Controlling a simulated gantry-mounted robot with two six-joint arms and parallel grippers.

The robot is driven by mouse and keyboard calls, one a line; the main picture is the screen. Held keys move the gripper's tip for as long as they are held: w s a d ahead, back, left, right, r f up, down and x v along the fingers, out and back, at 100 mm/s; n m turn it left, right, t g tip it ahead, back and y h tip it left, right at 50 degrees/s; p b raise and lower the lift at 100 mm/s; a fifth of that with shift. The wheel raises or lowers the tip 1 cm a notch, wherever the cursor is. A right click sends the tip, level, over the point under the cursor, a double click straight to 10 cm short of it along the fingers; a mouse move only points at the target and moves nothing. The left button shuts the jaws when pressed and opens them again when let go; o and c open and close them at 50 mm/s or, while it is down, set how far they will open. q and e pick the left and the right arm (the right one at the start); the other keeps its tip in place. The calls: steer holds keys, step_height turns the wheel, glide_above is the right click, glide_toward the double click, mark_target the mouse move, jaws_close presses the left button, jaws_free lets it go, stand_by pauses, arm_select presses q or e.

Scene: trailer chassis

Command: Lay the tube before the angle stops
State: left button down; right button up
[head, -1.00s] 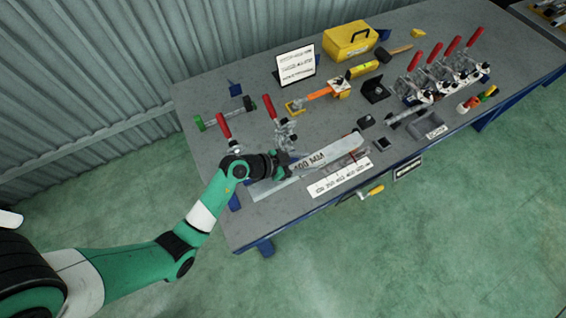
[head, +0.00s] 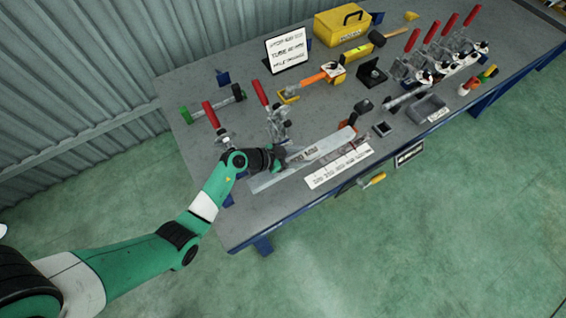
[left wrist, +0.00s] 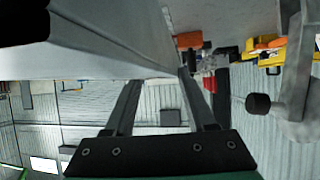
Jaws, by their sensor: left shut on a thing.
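A long grey metal tube (head: 330,144) marked in MM lies slantwise along the front of the bench in the head view. My left gripper (head: 279,157) is shut on the tube near its left part. In the left wrist view the two fingers (left wrist: 160,85) reach up to the tube's broad grey face (left wrist: 100,48). I cannot tell whether the tube touches the bench. The gripper hides part of the tube. My right gripper is not in view.
Two red-handled toggle clamps (head: 262,93) stand just behind the gripper. A white scale strip (head: 338,167) lies in front of the tube. A sign (head: 286,49), a yellow toolbox (head: 342,25), more clamps (head: 440,55) and a grey tray (head: 427,108) occupy the back and right.

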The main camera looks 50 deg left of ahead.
arm_select(q)
steer(key=s+a+f+b, duration=0.2)
steer(key=f, duration=0.1)
steer(key=s+a+f+b, duration=0.1)
steer(key=shift+f, duration=0.4)
steer(key=shift+s+a+f, duration=0.15)
steer(key=shift+a+f, duration=0.05)
steer(key=shift+a, duration=0.1)
steer(key=f+b, duration=0.3)
steer(key=f, duration=0.1)
steer(key=shift+s+a+f+b, duration=0.1)
steer(key=shift+s+a+b, duration=0.15)
steer(key=shift+s+b, duration=0.1)
steer(key=shift+w, duration=0.1)
steer(key=shift+c, duration=1)
jaws_free()
